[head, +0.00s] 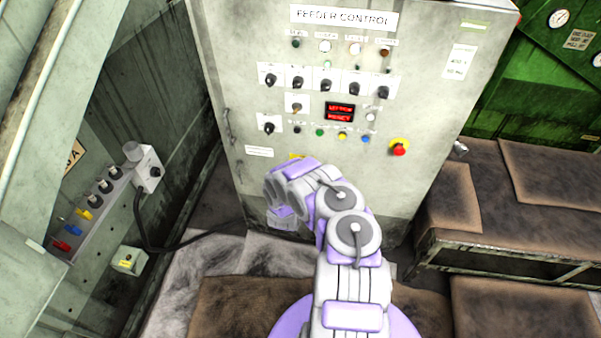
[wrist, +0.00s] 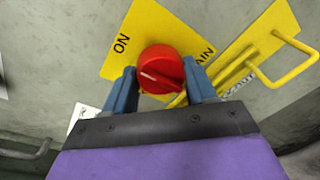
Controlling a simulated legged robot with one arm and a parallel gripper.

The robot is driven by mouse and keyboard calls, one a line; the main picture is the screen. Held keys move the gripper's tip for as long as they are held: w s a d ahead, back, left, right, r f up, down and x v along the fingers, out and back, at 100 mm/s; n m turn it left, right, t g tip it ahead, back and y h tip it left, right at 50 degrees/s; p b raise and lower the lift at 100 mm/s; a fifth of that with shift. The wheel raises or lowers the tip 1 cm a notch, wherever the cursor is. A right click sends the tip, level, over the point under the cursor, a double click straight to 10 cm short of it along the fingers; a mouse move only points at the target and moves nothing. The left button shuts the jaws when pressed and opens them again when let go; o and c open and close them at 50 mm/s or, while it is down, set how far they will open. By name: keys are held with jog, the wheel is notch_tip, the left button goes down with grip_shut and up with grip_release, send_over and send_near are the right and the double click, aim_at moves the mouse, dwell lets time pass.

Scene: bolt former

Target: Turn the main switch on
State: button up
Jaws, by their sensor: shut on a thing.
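The main switch is a round red knob (wrist: 160,70) on a yellow plate (wrist: 150,25) in the wrist view. The plate bears the words "ON" and part of "MAIN". A pale line on the knob runs slightly tilted, near level in the picture. My gripper (wrist: 160,88) has its two blue fingers on either side of the knob, shut on it. In the head view my gripper (head: 283,200) is at the lower front of the grey feeder control cabinet (head: 220,60). The knob is hidden behind my arm there; only a bit of yellow plate (head: 297,157) shows.
A yellow bar handle (wrist: 285,65) stands out right of the knob. The cabinet carries several black selector knobs and a red emergency button (head: 399,149). A side box with levers (head: 95,205) is at left. A brown-topped bench (head: 450,200) is at right.

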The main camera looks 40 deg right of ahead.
jog(key=shift+s+f, duration=0.1)
jog(key=shift+f, duration=0.05)
dwell(0.3)
jog(key=o, duration=1)
jog(key=shift+d, duration=0.1)
jog(key=shift+o, duration=0.2)
jog(key=p+v, duration=0.5)
jog(key=v, duration=1.2)
jog(key=shift+a+p, duration=0.25)
jog(key=shift+p, duration=0.15)
